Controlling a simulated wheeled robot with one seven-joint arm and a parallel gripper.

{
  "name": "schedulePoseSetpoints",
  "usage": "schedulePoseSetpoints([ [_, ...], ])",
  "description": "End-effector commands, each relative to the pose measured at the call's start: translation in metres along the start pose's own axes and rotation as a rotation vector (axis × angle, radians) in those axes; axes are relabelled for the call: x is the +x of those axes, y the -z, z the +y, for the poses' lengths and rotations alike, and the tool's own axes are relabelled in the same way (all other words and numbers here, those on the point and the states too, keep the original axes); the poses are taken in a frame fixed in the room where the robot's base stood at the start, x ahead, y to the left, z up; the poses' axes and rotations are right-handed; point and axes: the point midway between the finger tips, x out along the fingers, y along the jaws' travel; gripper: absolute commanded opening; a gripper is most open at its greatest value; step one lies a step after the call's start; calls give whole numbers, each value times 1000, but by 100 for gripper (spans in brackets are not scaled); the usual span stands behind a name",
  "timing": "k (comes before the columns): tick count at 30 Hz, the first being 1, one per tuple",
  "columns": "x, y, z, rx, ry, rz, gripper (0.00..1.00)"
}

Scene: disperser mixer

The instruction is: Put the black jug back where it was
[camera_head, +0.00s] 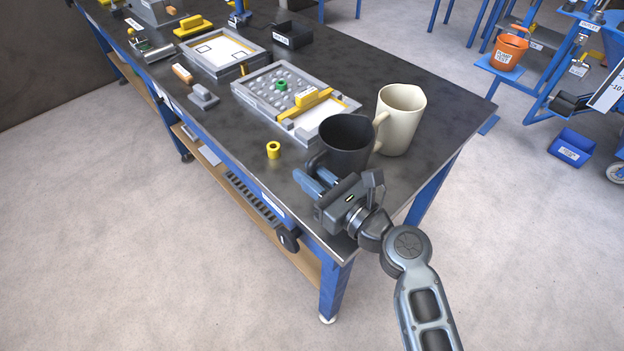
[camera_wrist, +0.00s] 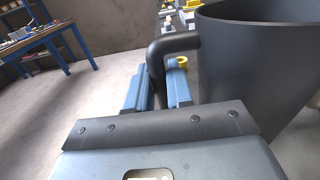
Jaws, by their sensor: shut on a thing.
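The black jug (camera_head: 346,139) is upright at the near right end of the dark workbench (camera_head: 420,74), beside the cream jug (camera_head: 402,118). In the wrist view the black jug (camera_wrist: 262,70) fills the right side, with its handle (camera_wrist: 157,58) between my fingers. My gripper (camera_head: 312,181) is shut on the handle, on the left side of the jug; its blue fingers (camera_wrist: 160,92) show in the wrist view. Whether the jug's base touches the bench I cannot tell.
A small yellow ring (camera_head: 273,150) lies left of the black jug. A grey tray (camera_head: 322,132) with pegs and a yellow block stands behind it. The cream jug is close on the right. The bench's front edge is near my gripper.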

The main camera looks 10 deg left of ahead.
Motion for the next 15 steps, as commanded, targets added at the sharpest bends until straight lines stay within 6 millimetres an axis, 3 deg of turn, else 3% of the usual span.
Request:
schedulePoseSetpoints([
  [15, 0, 12, -1, -2, 1, -3, 0],
])
